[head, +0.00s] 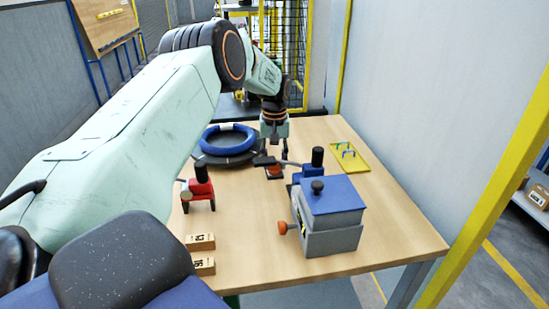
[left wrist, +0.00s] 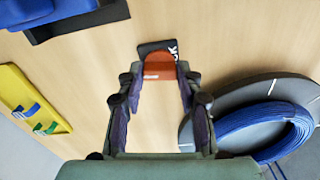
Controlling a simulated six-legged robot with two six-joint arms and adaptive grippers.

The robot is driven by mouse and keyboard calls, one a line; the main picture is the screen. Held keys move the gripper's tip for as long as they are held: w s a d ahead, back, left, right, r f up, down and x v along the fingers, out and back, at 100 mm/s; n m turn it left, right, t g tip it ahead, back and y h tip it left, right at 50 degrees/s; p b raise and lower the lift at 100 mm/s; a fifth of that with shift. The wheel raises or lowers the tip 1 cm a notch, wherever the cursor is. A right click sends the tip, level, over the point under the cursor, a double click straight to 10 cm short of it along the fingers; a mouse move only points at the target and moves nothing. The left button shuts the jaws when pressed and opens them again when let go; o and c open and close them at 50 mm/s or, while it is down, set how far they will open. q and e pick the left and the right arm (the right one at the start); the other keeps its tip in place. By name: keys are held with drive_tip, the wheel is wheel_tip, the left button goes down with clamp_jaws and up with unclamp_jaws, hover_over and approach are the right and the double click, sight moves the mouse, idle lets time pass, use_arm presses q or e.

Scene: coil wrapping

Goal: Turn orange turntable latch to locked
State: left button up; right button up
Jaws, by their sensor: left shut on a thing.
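The orange latch (head: 274,171) sits on a small dark plate on the table, just right of the turntable (head: 222,159). In the left wrist view the orange latch (left wrist: 159,66) lies between my fingertips, and white letters, partly hidden, show on the dark plate (left wrist: 160,46). My left gripper (head: 273,150) reaches down over the latch and is shut on it; it also shows in the left wrist view (left wrist: 160,82). A blue coil (head: 229,138) lies on the turntable. The exact latch angle is hard to tell. My right gripper is not in view.
A grey box with a blue lid (head: 332,197) and orange knob stands front right. A red clamp-like device (head: 200,188) stands left, with two labelled blocks (head: 201,241) in front. A yellow tray (head: 349,156) with clips lies at the back right. The front middle table is clear.

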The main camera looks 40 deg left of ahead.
use_arm(q)
drive_tip(key=m+p, duration=0.1)
drive_tip(key=m, duration=0.2)
drive_tip(key=shift+m, duration=0.3)
drive_tip(key=m, duration=0.3)
drive_tip(key=shift+m+p, duration=0.3)
drive_tip(key=shift+p, duration=0.05)
drive_tip(key=m, duration=0.4)
drive_tip(key=shift+m, duration=2.5)
drive_tip(key=o, duration=1.1)
drive_tip(key=shift+o, duration=0.2)
wheel_tip(320, 180, up, 12)
